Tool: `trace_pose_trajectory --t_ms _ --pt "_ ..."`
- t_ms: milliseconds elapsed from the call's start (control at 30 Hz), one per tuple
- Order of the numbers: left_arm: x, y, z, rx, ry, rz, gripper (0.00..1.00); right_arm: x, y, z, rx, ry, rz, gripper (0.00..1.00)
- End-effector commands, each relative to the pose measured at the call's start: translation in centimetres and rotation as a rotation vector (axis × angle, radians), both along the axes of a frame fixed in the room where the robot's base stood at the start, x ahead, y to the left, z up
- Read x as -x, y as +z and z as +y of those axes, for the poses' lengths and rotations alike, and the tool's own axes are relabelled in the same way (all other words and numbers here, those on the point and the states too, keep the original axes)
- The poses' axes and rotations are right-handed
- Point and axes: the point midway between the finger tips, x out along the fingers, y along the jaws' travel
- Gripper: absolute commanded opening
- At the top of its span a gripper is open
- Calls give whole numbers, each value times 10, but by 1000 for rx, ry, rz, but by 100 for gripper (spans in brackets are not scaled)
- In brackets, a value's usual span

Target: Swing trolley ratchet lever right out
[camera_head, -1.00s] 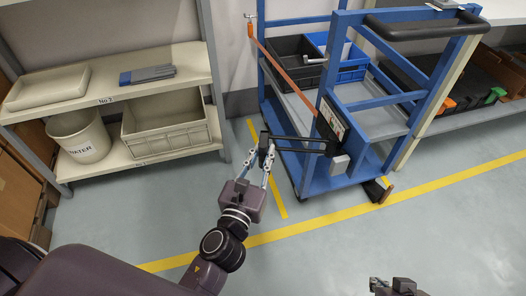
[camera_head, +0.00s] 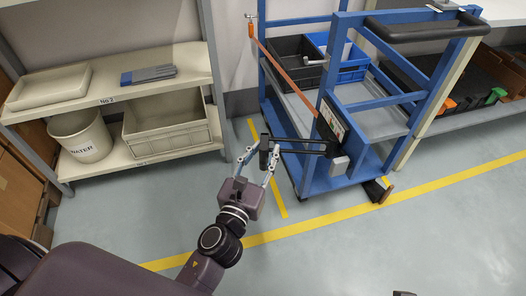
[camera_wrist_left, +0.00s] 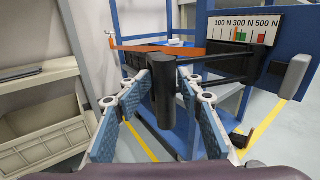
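The blue trolley (camera_head: 312,181) stands right of centre in the head view. Its black ratchet lever (camera_head: 300,139) sticks out to the left and ends in an upright black cylindrical grip (camera_wrist_left: 164,95). My left gripper (camera_head: 262,158) has one finger on each side of this grip. In the left wrist view the padded fingers (camera_wrist_left: 163,108) stand apart, with gaps beside the grip, so it looks open around it. My right gripper (camera_head: 404,293) shows only as a small tip at the bottom edge; its fingers are hidden.
An orange strap (camera_head: 286,67) runs down to the trolley's force-scale plate (camera_head: 332,118). Black and blue bins (camera_head: 352,72) sit on the trolley. A shelf (camera_head: 180,71) with a bucket (camera_head: 80,137) and crate (camera_head: 166,132) stands left. The floor in front is clear, with yellow lines.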

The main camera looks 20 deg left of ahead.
Motion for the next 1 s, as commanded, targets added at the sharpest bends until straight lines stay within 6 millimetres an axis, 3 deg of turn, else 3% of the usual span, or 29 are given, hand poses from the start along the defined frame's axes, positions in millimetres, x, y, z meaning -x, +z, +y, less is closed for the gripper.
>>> trace_pose_trajectory --t_ms 267,433,600,800,1000 --pt "-1 10 0 -2 -1 -6 34 -1 0 0 -1 0 -2 0" --pt "0 28 -1 -3 -5 -2 34 -1 0 0 0 0 -1 0" --pt "-1 62 0 -1 -3 -8 34 0 0 0 0 0 -1 0" --pt "-1 90 0 0 -1 -5 34 0 0 0 0 0 -1 0" --pt "0 100 0 -1 -1 -1 34 0 0 0 0 0 -1 0"
